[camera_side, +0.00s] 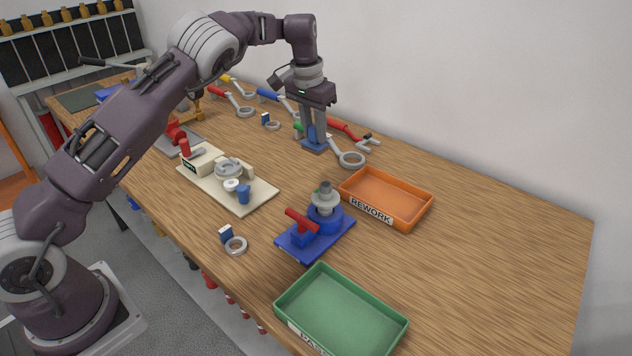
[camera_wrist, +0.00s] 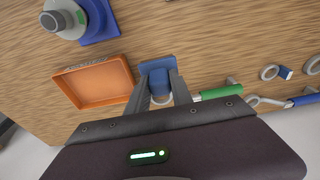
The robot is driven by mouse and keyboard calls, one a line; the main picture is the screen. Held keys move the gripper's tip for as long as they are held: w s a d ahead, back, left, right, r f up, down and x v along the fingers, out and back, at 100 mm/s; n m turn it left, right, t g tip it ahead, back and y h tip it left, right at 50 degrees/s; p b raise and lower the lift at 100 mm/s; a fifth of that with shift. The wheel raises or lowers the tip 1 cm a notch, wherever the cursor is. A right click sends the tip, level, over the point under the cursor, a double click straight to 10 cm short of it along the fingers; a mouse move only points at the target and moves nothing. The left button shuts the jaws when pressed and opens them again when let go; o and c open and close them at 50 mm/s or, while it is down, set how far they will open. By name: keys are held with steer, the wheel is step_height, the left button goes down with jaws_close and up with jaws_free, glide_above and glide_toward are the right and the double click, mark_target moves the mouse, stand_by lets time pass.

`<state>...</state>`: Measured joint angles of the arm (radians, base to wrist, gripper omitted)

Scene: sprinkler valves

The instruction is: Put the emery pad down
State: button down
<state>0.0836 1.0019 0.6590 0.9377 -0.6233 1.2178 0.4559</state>
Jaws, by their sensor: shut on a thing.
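The emery pad (camera_side: 314,147) is a blue block with a flat, squarish base and a raised grip. My gripper (camera_side: 313,132) points down at the back of the table and is shut on the pad's grip. The pad's base is at or just above the wood; I cannot tell whether it touches. In the wrist view the pad (camera_wrist: 157,66) sits between my two fingertips (camera_wrist: 158,88), with its base showing beyond them.
Colour-handled wrenches lie along the back, a green-handled one (camera_wrist: 221,91) close beside the pad. The orange REWORK tray (camera_side: 388,197), blue valve fixture (camera_side: 315,238), beige fixture (camera_side: 228,188) and green tray (camera_side: 340,312) stand nearer. The table's right side (camera_side: 500,240) is clear.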

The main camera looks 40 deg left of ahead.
steer(key=f, duration=1)
steer(key=shift+w+d, duration=0.15)
steer(key=shift+w, duration=0.05)
steer(key=shift+f, duration=0.15)
steer(key=c, duration=1.1)
jaws_free()
